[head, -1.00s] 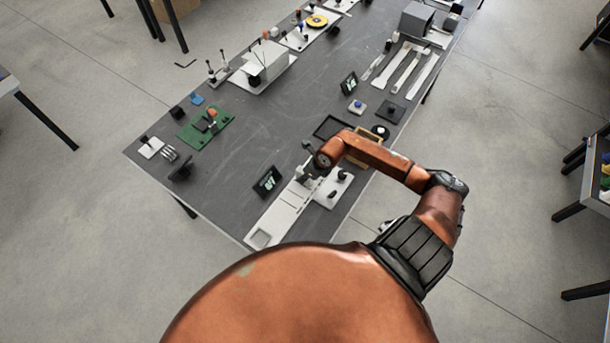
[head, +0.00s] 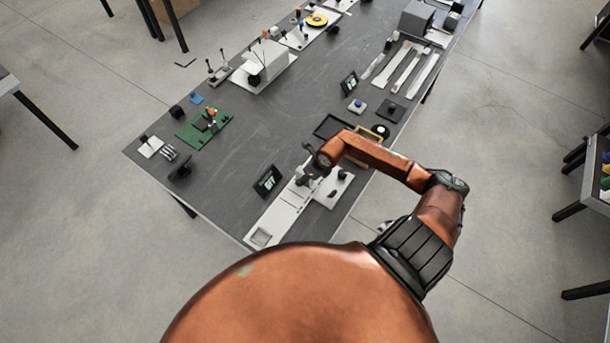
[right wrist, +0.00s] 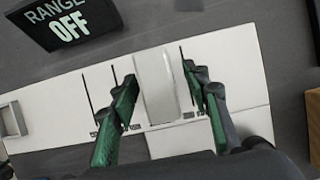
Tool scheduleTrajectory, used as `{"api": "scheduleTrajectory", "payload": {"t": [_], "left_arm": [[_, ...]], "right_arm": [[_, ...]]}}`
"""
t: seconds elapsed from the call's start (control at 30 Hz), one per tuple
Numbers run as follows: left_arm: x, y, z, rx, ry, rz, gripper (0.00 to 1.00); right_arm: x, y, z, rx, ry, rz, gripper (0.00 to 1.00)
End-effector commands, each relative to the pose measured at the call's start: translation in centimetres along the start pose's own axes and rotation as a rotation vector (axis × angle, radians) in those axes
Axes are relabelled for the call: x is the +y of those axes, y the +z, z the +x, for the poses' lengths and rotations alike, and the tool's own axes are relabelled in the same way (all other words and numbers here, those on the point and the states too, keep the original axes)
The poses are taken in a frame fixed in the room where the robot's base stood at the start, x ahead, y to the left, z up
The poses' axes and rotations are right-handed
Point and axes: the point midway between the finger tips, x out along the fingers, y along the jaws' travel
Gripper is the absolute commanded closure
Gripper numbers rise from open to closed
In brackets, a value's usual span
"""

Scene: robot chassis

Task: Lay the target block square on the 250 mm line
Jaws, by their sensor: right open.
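A pale grey block (right wrist: 155,88) lies on the white board (right wrist: 240,65) in the right wrist view. My right gripper (right wrist: 161,88) is open, with a green-padded finger on each side of the block. Narrow gaps seem to show beside it; contact cannot be made out. Thin dark lines and small printed numbers mark the board near the fingers, but I cannot read which is the 250 mm line. In the head view the right gripper (head: 306,178) is low over the white board (head: 268,228), and the block cannot be made out. My left gripper is not in view.
A dark display reading "RANGE OFF" (right wrist: 68,22) stands beside the board, also in the head view (head: 267,181). A black tray (head: 333,127) and a wooden-rimmed tray (head: 368,137) lie beyond the gripper.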

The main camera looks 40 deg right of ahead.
Motion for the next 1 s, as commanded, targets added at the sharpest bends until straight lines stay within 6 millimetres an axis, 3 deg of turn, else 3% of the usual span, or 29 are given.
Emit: {"api": "scheduleTrajectory", "payload": {"t": [0.17, 0.6, 0.8, 1.0], "left_arm": [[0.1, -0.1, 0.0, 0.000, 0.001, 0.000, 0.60], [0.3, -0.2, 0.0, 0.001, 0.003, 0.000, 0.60], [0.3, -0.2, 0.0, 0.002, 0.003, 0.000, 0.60], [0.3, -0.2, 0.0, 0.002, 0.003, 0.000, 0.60]], "right_arm": [[-0.2, 0.0, -1.9, -0.002, -0.003, -0.002, 0.57], [-0.1, 0.0, -10.3, -0.001, -0.002, -0.001, 0.57], [-0.1, 0.1, -11.8, -0.002, -0.001, 0.000, 0.57], [-0.1, 0.1, -12.0, -0.002, 0.000, 0.000, 0.57]]}}
